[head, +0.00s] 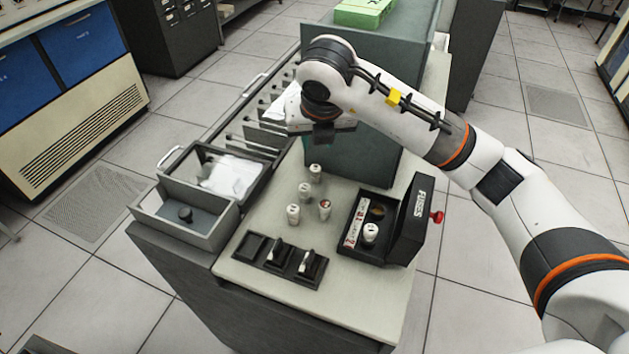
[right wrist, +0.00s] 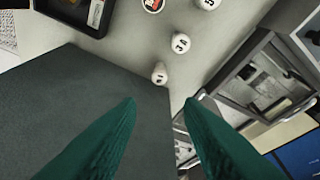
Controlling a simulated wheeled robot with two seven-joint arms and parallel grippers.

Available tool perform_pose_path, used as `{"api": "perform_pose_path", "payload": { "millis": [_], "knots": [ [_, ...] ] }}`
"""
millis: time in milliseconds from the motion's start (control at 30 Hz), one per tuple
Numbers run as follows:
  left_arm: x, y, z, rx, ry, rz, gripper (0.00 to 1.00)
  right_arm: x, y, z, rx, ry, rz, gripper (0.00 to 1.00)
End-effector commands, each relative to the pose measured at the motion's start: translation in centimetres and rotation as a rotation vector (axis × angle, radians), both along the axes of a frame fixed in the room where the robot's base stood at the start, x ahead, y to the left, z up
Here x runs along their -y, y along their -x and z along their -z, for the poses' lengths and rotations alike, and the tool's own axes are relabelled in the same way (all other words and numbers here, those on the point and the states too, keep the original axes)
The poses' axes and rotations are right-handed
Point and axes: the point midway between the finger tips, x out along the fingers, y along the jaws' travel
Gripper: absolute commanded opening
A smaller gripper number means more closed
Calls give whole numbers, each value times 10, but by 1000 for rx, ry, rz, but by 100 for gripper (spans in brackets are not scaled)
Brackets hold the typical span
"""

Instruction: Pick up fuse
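Several white fuses stand on the pale bench top in the head view: a rear one (head: 315,172), one just in front of it (head: 305,190), a front left one (head: 293,213) and a front right one with a reddish top (head: 325,209). Another fuse (head: 370,232) stands in the open black FUSES box (head: 403,252). My right gripper (head: 322,132) hangs above and behind the rear fuse, its fingers mostly hidden there. In the right wrist view its green fingers (right wrist: 160,103) are apart and empty, with a fuse (right wrist: 160,73) beyond the tips. My left gripper is out of view.
A dark green cabinet block (head: 345,160) stands close behind the fuses, below my right arm. A black panel with switches (head: 281,262) lies at the front. Open grey drawers (head: 185,228) and file dividers are at left. Bare bench top lies around the fuses.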

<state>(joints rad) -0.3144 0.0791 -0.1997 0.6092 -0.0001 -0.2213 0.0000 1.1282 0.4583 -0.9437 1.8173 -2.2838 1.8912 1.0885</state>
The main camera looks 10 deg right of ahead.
Motion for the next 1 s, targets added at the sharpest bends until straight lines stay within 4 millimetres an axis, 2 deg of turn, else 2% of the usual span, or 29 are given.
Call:
{"api": "perform_pose_path", "payload": {
  "millis": [33,67,167,300,500,633,867,1000],
  "knots": [
    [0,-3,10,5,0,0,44,0,0,10,0,0,0,34],
    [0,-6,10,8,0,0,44,0,0,12,0,0,0,34],
    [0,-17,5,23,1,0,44,0,-3,19,-3,0,2,34],
    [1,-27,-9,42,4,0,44,2,-12,39,-6,1,3,34],
    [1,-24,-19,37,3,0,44,2,-23,66,-4,1,0,34],
    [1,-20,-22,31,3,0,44,2,-26,74,-2,0,0,34],
    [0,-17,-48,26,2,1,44,4,-32,101,-5,1,1,34],
    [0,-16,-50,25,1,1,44,4,-39,118,-2,0,1,34]
  ]
}}
